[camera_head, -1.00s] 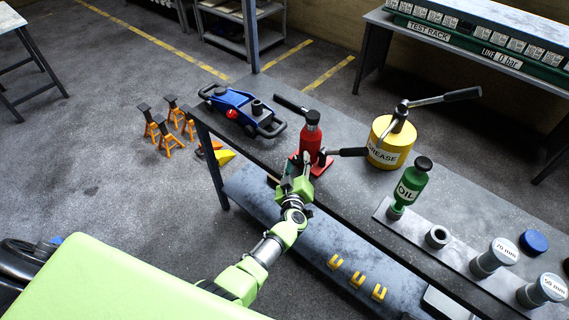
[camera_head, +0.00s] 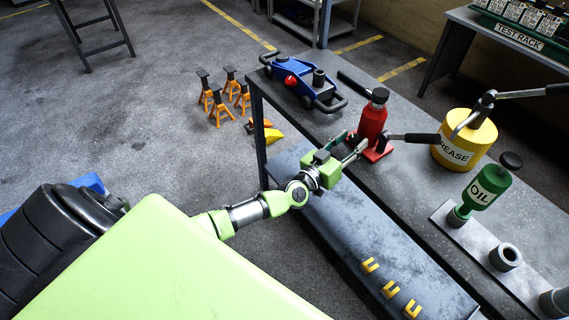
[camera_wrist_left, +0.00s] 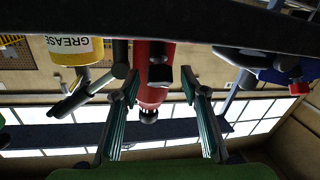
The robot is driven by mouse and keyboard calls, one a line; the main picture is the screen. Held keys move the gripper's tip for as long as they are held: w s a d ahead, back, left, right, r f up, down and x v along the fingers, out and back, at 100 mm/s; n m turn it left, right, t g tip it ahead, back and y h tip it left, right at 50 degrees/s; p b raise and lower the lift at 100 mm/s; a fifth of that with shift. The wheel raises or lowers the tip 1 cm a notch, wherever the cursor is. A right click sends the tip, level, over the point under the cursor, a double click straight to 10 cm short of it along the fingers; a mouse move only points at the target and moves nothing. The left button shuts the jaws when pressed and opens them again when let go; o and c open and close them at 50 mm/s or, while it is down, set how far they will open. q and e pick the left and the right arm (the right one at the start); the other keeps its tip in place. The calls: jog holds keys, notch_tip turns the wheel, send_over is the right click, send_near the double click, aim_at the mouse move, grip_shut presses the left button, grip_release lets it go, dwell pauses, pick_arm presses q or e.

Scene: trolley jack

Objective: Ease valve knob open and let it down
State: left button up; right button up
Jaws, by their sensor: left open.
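The red bottle jack (camera_head: 371,124) stands upright on the dark bench (camera_head: 440,215), with a black cap on top and a black lever sticking out to the right. My left gripper (camera_head: 351,146) is open at the near left side of its base, fingers pointing at it. In the left wrist view, which is upside down, the jack (camera_wrist_left: 151,92) shows between the open fingers (camera_wrist_left: 158,92). A dark block shows low on its body there. I cannot clearly make out a valve knob or any contact. My right gripper is out of view.
A blue trolley jack (camera_head: 303,88) with a red knob stands at the bench's far left end. A yellow grease pot (camera_head: 466,142) and a green oil bottle (camera_head: 486,188) stand to the right. Orange stands (camera_head: 222,95) are on the floor. Yellow clips (camera_head: 391,288) lie on the lower shelf.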

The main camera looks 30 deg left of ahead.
pick_arm(q)
jog(key=shift+w+a+f+m+g+h+b, duration=0.1)
jog(key=shift+a+f+m+g+h+b, duration=0.1)
jog(key=shift+m+h+b, duration=1.3)
jog(key=shift+a+f+m+g+h+b, duration=0.15)
jog(key=shift+m+b, duration=0.55)
jog(key=shift+b, duration=1.65)
jog(key=shift+s+a+r+p, duration=0.15)
jog(key=shift+s+r+p, duration=0.1)
jog(key=shift+s+p, duration=0.55)
jog(key=v, duration=1.2)
jog(key=s+a+f+g+y, duration=0.2)
jog(key=a+f, duration=0.1)
jog(key=f, duration=0.9)
jog(key=s+a+f+n+g+y, duration=0.1)
jog(key=s+a+f+g, duration=0.1)
jog(key=f, duration=1.1)
jog(key=shift+s+a+y, duration=0.35)
jog(key=shift+s+a, duration=0.1)
jog(key=shift+a, duration=0.05)
jog(key=shift+r+p, duration=0.15)
jog(key=shift+p, duration=0.15)
